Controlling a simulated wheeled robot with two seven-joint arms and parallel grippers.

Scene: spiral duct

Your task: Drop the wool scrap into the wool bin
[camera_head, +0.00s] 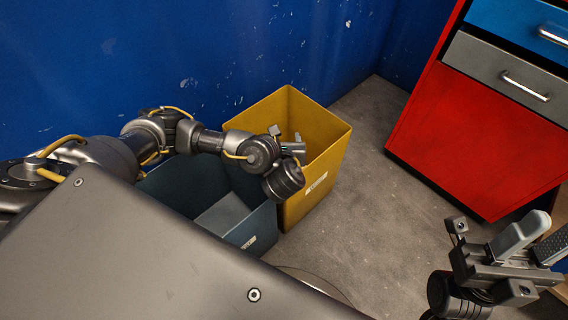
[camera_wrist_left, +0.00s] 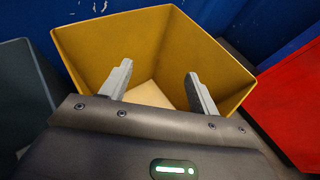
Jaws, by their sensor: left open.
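A yellow bin (camera_head: 318,190) stands on the floor by the blue wall, with a small label too small to read. A dark blue-grey bin (camera_head: 262,232) stands beside it on the left, also labelled. I cannot read which one is the wool bin. My left gripper (camera_wrist_left: 157,72) is open above the yellow bin, which fills the left wrist view (camera_wrist_left: 100,50). Nothing shows between its fingers. A pale cream patch lies at the bottom of the yellow bin; I cannot tell if it is the wool scrap or the bin floor. My right gripper (camera_head: 545,232) is open and empty at the lower right.
A red cabinet (camera_head: 450,130) with a blue drawer (camera_head: 515,22) and a grey drawer (camera_head: 490,70) stands at the right. The blue wall (camera_head: 200,60) is close behind the bins. Grey floor (camera_head: 375,190) is clear between the yellow bin and the cabinet.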

